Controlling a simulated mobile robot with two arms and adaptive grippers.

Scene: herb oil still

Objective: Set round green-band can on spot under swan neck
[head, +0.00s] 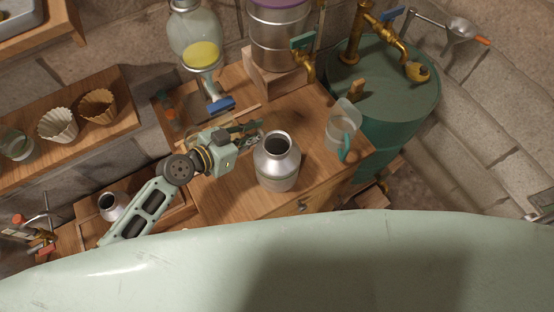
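A round metal can (277,167) with an open, narrowed neck stands upright on the wooden bench; I cannot make out its band's colour clearly. A second, smaller-looking metal can (112,207) sits at the lower left in a wooden tray. My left gripper (259,131) is beside the upright can's neck, on its back left, with its fingers apart and nothing visibly held. Bent brass pipework (390,38) rises at the top right above the green drum. I cannot identify the marked spot. My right gripper is not in view.
A clear jug (342,125) with a teal handle stands right of the can. A glass vessel with yellow liquid (202,55), a steel container (279,38) and a green drum (388,80) stand behind. Fluted cups (58,125) are on the left shelf. The bench front is clear.

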